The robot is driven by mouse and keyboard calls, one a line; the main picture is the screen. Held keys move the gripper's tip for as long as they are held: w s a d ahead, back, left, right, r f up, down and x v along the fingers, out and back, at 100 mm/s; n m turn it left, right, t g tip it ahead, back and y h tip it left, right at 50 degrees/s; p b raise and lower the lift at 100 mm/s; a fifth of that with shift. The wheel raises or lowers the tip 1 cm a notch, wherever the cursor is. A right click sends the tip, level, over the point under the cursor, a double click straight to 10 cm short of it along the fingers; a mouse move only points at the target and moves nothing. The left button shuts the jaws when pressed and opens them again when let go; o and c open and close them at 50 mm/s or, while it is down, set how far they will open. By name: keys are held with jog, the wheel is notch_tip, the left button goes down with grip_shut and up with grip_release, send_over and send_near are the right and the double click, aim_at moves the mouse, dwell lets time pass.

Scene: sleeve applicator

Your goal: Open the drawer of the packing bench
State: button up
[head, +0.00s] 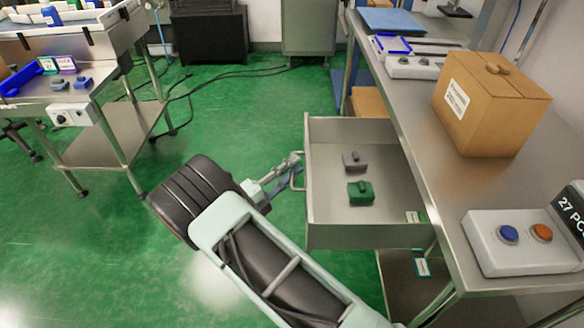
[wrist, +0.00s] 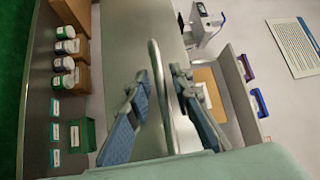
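The packing bench (head: 415,140) is a steel table on the right in the head view. Its drawer (head: 385,237) is pulled well out to the left, with its inside showing. A grey block (head: 354,161) and a green block (head: 360,192) lie in it. The drawer's bar handle (head: 297,180) is on its left face. My gripper (head: 287,178) is at this handle. In the wrist view, my gripper (wrist: 163,98) has its two blue-padded fingers spread apart. The metal handle bar (wrist: 158,85) runs between them, with gaps visible on both sides.
A cardboard box (head: 490,104) and a control box with blue and orange buttons (head: 520,245) stand on the bench top. Another work table (head: 110,100) stands at the left. Cables lie on the green floor, which is clear between the tables.

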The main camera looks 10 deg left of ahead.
jog(key=v, duration=1.2)
dwell(0.5)
